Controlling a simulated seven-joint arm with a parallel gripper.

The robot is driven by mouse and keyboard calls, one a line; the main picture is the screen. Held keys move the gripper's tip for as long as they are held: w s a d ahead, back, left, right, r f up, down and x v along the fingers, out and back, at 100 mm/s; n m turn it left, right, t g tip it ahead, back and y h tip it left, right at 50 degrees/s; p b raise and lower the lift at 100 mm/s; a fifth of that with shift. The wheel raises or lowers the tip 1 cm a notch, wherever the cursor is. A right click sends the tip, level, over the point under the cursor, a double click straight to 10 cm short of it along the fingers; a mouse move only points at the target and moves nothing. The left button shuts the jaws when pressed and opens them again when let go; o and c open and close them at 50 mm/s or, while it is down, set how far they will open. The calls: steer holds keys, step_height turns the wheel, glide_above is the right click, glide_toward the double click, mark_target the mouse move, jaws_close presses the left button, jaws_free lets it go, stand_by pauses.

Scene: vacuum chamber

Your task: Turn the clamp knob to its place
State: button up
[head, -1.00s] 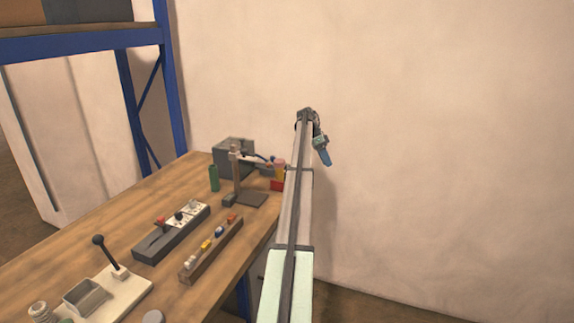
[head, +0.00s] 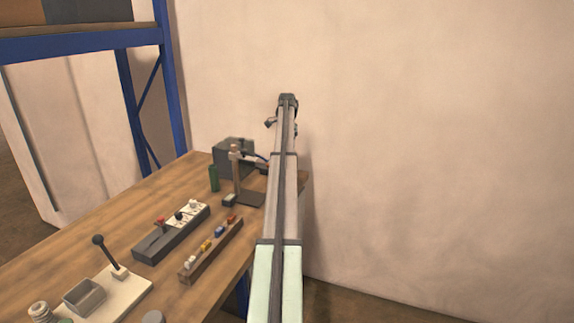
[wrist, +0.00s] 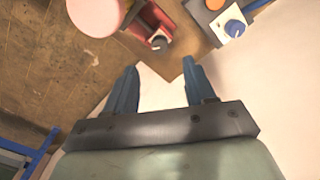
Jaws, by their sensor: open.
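In the wrist view, a dark round knob (wrist: 160,43) sits on a red block (wrist: 148,22) near the table edge; it looks like the clamp knob, but I cannot be sure. A second knob, blue (wrist: 234,28), is on a white plate (wrist: 222,18) to its right. My gripper (wrist: 161,68) is open and empty, its two blue fingers apart, with the dark knob ahead of the gap. I cannot tell the distance. In the head view my arm hides the red block, and the fingers do not show clearly.
A pale pink round top (wrist: 97,14) stands close left of the red block. In the head view, a stand (head: 237,178), a green cylinder (head: 213,178) and a grey box (head: 232,155) stand at the table's back. Free space lies right of the table.

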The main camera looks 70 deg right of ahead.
step_height(320, 180, down, 9)
steer(key=shift+r, duration=0.2)
steer(key=shift+c, duration=0.2)
jaws_close()
stand_by(0.5)
